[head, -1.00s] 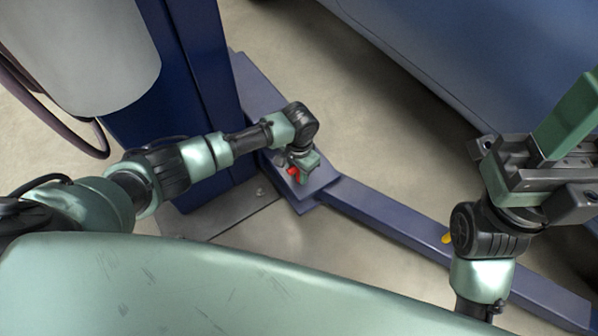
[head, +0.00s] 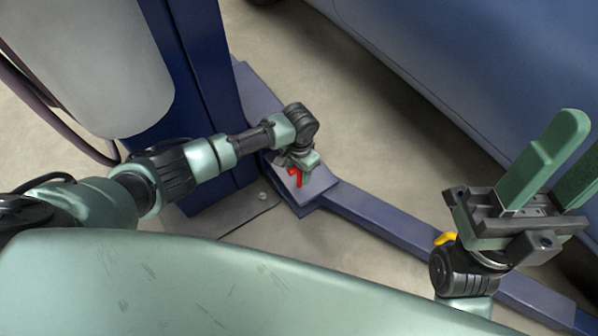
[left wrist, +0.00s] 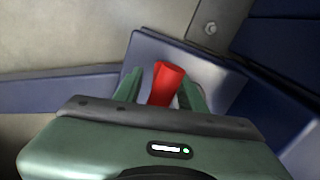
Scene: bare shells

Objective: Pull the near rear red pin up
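The red pin (head: 298,178) stands at the blue foot plate at the base of a blue post. My left gripper (head: 303,163) is directly over it, pointing down. In the left wrist view the red pin (left wrist: 166,84) lies between the two green fingers (left wrist: 162,88). A narrow gap seems to show on its left side, and whether the fingers press on it is unclear. The pin's lower end is hidden in the left wrist view. My right gripper (head: 583,136) is at the right, fingers up and apart, empty and away from the pin.
The blue post (head: 200,70) rises just behind my left arm. A blue beam (head: 390,218) runs from the foot plate (head: 318,188) to the lower right, with a yellow piece (head: 445,238) by my right wrist. A blue car body (head: 480,70) fills the upper right. Bare floor lies between.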

